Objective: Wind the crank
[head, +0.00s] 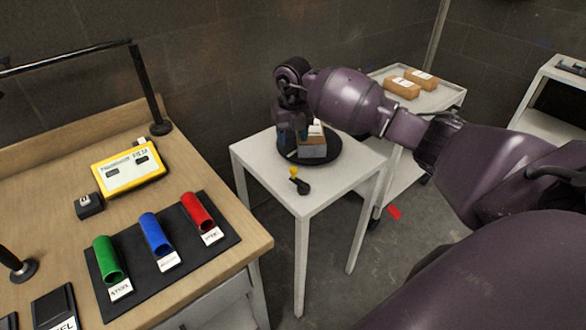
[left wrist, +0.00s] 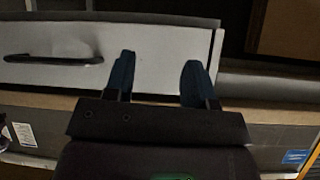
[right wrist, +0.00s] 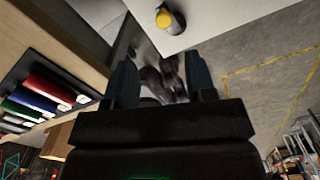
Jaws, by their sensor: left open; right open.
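The crank (head: 298,180) is a short black arm with a yellow knob near the front edge of a small white table (head: 318,195). It also shows in the right wrist view as the yellow knob (right wrist: 163,18), beyond my fingertips. My right gripper (head: 290,140) is open, above the back left of the table by a black round turntable (head: 332,155), apart from the crank. In the right wrist view my right gripper (right wrist: 161,75) has nothing between its fingers. My left gripper (left wrist: 157,75) shows only in its wrist view, open and empty, before a pale drawer front with a dark handle.
A box (head: 313,147) stands on the turntable, partly hidden by my right gripper. A wooden bench (head: 220,265) at left carries green, blue and red tubes on a dark mat and a yellow device (head: 128,168). A white cart (head: 440,95) with brown boxes stands behind.

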